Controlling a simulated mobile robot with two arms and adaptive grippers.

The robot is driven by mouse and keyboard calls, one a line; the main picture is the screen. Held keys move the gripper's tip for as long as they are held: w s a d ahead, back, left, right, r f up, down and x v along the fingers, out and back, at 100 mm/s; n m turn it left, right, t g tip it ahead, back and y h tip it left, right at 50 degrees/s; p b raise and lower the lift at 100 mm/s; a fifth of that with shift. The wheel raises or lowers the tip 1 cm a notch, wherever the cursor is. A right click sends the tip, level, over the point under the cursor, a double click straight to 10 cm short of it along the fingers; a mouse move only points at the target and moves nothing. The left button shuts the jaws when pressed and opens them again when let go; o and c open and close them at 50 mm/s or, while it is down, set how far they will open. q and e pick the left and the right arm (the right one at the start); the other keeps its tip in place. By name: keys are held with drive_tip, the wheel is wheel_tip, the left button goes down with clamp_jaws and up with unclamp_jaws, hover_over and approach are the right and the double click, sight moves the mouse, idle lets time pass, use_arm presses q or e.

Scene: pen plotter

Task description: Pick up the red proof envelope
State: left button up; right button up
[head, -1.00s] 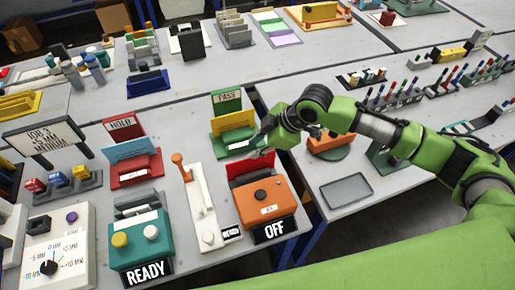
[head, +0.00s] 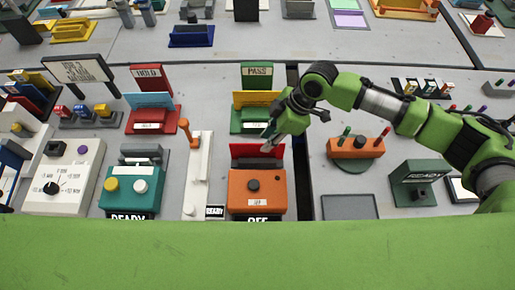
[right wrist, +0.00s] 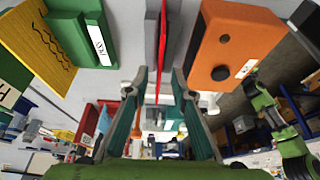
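The red proof envelope (head: 256,151) is a thin red sheet standing upright behind the orange unit (head: 256,190) in the head view. In the right wrist view the envelope (right wrist: 163,40) shows edge-on as a narrow red strip. My right gripper (head: 267,147) is at the envelope's upper right part in the head view and hides some of it. In the right wrist view its two fingers (right wrist: 160,72) are apart, with the red strip in line with the gap between them. Whether a finger touches it I cannot tell. My left gripper is not in view.
A green PASS stand (head: 256,100) with a yellow sheet is just behind the gripper. A white lever unit (head: 197,170) stands left of the orange unit, and a teal READY unit (head: 133,190) further left. A dark gap between tables runs to the right.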

sight(261, 144)
drive_tip(key=shift+a+f, duration=0.2)
drive_tip(key=shift+f, duration=0.3)
drive_tip(key=p+x, duration=0.1)
drive_tip(key=x, duration=0.1)
drive_tip(key=a+p+x, duration=0.1)
drive_tip(key=x, duration=0.1)
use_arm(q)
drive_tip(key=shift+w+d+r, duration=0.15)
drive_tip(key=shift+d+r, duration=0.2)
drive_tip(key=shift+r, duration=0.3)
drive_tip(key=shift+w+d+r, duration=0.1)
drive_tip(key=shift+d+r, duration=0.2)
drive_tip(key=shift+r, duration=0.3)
use_arm(e)
drive_tip(key=shift+a+f, duration=0.1)
drive_tip(key=shift+f, duration=0.3)
drive_tip(key=shift+c, duration=0.4)
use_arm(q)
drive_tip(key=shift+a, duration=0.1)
use_arm(e)
clamp_jaws()
